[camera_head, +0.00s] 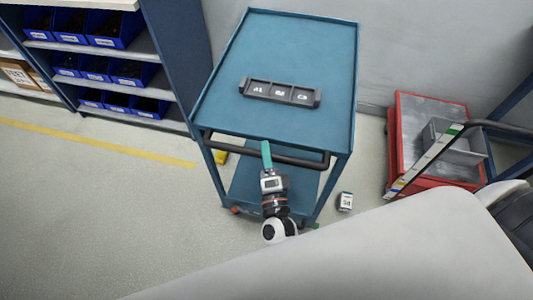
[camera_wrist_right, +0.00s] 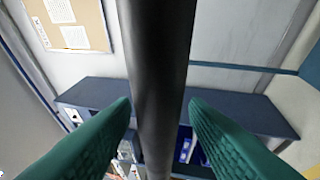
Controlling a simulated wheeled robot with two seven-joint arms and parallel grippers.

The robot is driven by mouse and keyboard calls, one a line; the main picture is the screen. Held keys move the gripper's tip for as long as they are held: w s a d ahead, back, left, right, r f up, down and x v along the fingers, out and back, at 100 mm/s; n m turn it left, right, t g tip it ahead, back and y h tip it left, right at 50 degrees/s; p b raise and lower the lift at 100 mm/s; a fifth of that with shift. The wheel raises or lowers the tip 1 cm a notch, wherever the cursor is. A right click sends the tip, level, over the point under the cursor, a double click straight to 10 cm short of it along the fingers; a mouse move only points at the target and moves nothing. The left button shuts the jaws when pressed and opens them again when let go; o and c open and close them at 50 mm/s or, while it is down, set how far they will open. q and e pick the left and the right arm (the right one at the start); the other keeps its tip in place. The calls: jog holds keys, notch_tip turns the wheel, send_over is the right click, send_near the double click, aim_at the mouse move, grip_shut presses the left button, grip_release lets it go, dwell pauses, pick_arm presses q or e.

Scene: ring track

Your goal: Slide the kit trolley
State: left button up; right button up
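The kit trolley (camera_head: 290,65) is blue, with a flat top, a lower shelf and a black push handle (camera_head: 310,161) along its near edge. In the right wrist view the black handle bar (camera_wrist_right: 158,70) passes between the two green fingers (camera_wrist_right: 159,104). The fingers are spread to either side, with narrow gaps seeming to show between tips and bar. My left gripper is not in view.
A black tray with numbered slots (camera_head: 280,92) lies on the trolley top. A shelf with blue bins (camera_head: 110,40) stands left. A red cart with a grey bin (camera_head: 440,140) stands right. A small white box (camera_head: 345,201) is on the floor. Floor at the left is clear.

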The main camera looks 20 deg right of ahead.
jog(key=b+v, duration=0.2)
jog(key=v, duration=1)
jog(key=shift+f, duration=0.15)
